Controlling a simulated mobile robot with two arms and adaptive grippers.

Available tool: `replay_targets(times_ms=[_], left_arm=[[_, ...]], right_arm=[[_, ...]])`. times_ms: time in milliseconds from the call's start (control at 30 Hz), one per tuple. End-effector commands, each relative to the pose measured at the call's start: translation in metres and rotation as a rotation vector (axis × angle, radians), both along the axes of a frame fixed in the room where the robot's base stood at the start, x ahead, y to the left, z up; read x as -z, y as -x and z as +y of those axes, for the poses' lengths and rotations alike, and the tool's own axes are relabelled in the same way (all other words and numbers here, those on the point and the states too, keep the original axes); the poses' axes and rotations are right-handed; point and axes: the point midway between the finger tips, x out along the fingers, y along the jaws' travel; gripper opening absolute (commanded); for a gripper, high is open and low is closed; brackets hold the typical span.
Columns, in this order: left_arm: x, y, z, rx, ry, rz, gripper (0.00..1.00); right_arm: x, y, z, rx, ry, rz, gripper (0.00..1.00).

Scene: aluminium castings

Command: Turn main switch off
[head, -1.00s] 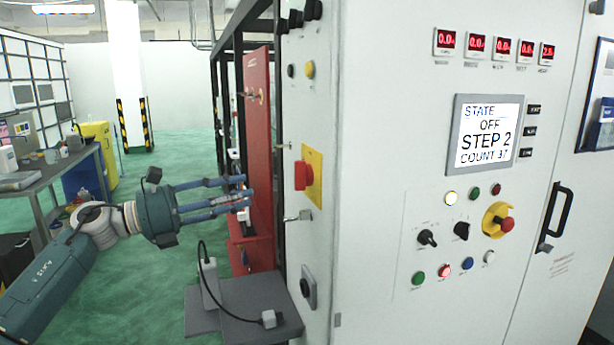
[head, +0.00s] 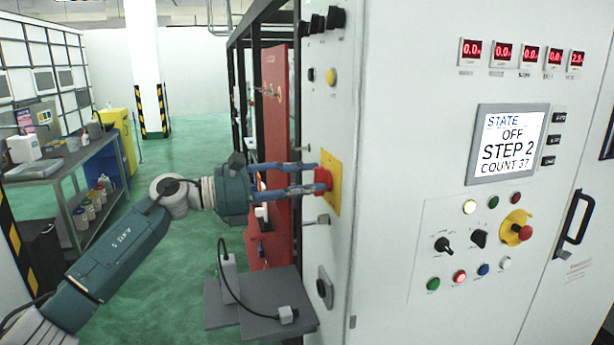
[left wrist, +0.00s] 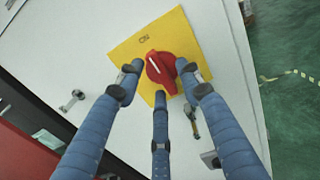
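The main switch is a red rotary knob (head: 323,181) on a yellow plate (head: 333,178) on the cabinet's narrow left side. In the left wrist view the red knob (left wrist: 163,70) has a white mark pointing to the upper left, towards a small label on the yellow plate (left wrist: 185,32) that seems to read ON. My left gripper (head: 318,178) is at the knob, its three fingers stretched towards it. In the left wrist view its fingertips (left wrist: 160,76) are spread around the knob; contact is unclear. My right gripper is not in view.
The cabinet front has a display (head: 507,144) reading STATE OFF, STEP 2, a red emergency button (head: 524,233) and several small buttons. A grey shelf (head: 250,315) with a cabled device juts out below my left gripper. A red panel (head: 275,130) stands behind it.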

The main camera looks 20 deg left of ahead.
Motion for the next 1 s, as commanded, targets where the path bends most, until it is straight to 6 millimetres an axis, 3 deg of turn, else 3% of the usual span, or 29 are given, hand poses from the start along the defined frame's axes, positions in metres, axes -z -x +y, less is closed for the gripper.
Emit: replay_targets(times_ms=[267,400,467,1000], left_arm=[[0.0005,-0.0009,-0.0008,-0.001,0.000,0.000,0.36],[0.0003,-0.0008,-0.0008,0.000,0.000,0.000,0.09],[0.0002,-0.0008,-0.0007,-0.001,0.000,0.000,0.00],[-0.0011,-0.0007,-0.0005,-0.001,0.072,0.103,0.00]], right_arm=[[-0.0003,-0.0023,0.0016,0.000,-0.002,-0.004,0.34],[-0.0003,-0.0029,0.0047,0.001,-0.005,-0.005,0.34],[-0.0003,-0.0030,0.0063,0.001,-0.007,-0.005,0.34],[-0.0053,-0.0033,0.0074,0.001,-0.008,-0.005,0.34]])
